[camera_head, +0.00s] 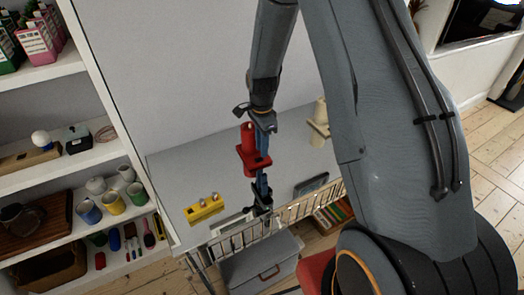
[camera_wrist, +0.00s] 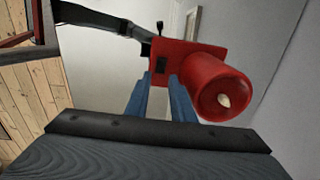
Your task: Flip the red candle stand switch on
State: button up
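The red candle stand (camera_head: 247,150) shows near the middle of the head view, with a thick red candle on a flat base. In the wrist view the stand's red base (camera_wrist: 205,52) lies just past my fingertips. Its candle (camera_wrist: 222,88), with a pale wick, leans toward the camera on the right. A small black switch (camera_wrist: 162,49) sits on the base, in line with the gap between my fingers. My gripper (camera_wrist: 161,78) has two blue fingers standing apart with nothing clearly held between them. The fingertips are close to the base edge; whether they touch it, I cannot tell.
A yellow holder (camera_head: 205,208) and a dark flat item (camera_head: 311,185) lie on the grey table (camera_head: 190,180). A beige candle stand (camera_head: 318,122) stands to the right. A wire rack (camera_head: 240,238) and a grey bin (camera_head: 262,265) are in front. Shelves (camera_head: 50,165) stand left.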

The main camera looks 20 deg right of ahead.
aim_at(259, 159)
jog(key=shift+f+p, duration=0.35)
jog(key=shift+f, duration=1.2)
grip_shut()
